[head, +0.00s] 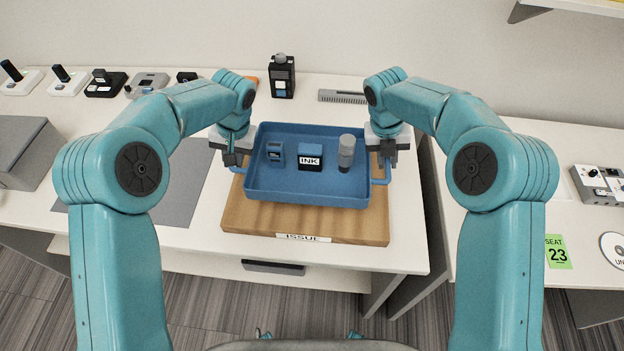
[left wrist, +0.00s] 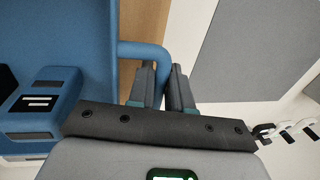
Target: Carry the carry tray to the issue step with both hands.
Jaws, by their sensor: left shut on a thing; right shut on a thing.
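The blue carry tray (head: 310,190) is over the wooden issue step (head: 245,215), whose front edge bears an ISSUE label (head: 303,238). I cannot tell whether the tray touches the step. In it stand a small blue device (head: 275,153), an INK box (head: 310,158) and a grey cylinder (head: 346,152). My left gripper (head: 233,160) is shut on the tray's left handle; in the left wrist view its fingers (left wrist: 163,88) close around the blue handle (left wrist: 142,50). My right gripper (head: 386,158) is shut on the right handle (head: 381,179).
A grey mat (head: 180,190) lies left of the step. Several small devices (head: 105,83) line the back left, and a black device (head: 283,76) stands behind the tray. A gap separates this table from the right one, which holds a SEAT 23 card (head: 557,252).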

